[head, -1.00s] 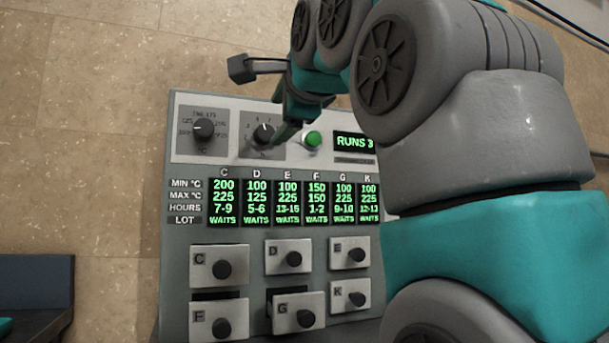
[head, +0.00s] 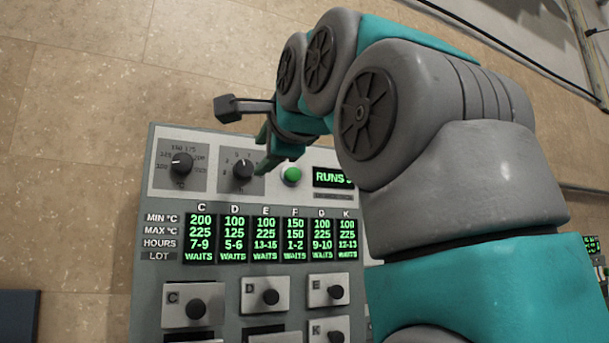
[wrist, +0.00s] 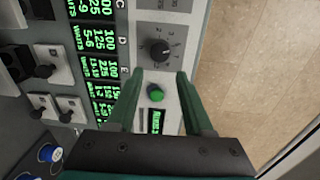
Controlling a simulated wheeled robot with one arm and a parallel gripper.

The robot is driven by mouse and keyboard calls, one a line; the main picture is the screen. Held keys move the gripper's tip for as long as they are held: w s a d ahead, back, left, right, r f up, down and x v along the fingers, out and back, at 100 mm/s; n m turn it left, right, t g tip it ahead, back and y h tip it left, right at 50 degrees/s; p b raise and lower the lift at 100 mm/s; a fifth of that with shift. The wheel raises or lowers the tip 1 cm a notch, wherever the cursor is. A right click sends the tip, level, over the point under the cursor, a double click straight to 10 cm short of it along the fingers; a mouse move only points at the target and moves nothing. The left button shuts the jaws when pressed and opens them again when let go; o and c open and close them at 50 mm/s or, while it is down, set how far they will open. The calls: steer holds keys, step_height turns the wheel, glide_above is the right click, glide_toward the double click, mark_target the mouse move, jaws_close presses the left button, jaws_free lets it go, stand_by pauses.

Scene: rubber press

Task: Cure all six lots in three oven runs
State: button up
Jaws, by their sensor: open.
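The oven's control panel (head: 215,140) stands below my arm in the head view. It carries a temperature dial (head: 182,163), an hours dial (head: 242,168), a green button (head: 291,175) and a RUNS display (head: 330,178) partly hidden by my arm. The lot table (head: 270,237) lists C, D, E, F, G and K, all reading WAITS. My gripper (head: 266,158) is open near the hours dial and green button. In the wrist view, the green button (wrist: 156,94) appears between its fingers (wrist: 160,78), with the hours dial (wrist: 160,50) beyond.
Blue-topped round items (wrist: 46,153) show at the lower left of the wrist view. A dark blue surface (head: 18,315) is at the head view's lower left. Bare tiled floor (head: 80,130) lies left of the panel. Another green display (head: 590,243) shows at the far right.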

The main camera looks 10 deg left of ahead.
steer(key=d, duration=0.7)
steer(key=shift+d+r+p, duration=0.1)
steer(key=shift+r+p, duration=0.25)
steer(key=shift+p, duration=0.05)
steer(key=c, duration=0.7)
steer(key=d, duration=0.3)
steer(key=shift+s+f, duration=0.3)
steer(key=shift+f, duration=0.1)
jaws_close()
steer(key=shift+s+d+f+y, duration=0.2)
steer(key=shift+d+f+y, duration=0.1)
steer(key=shift+d, duration=0.35)
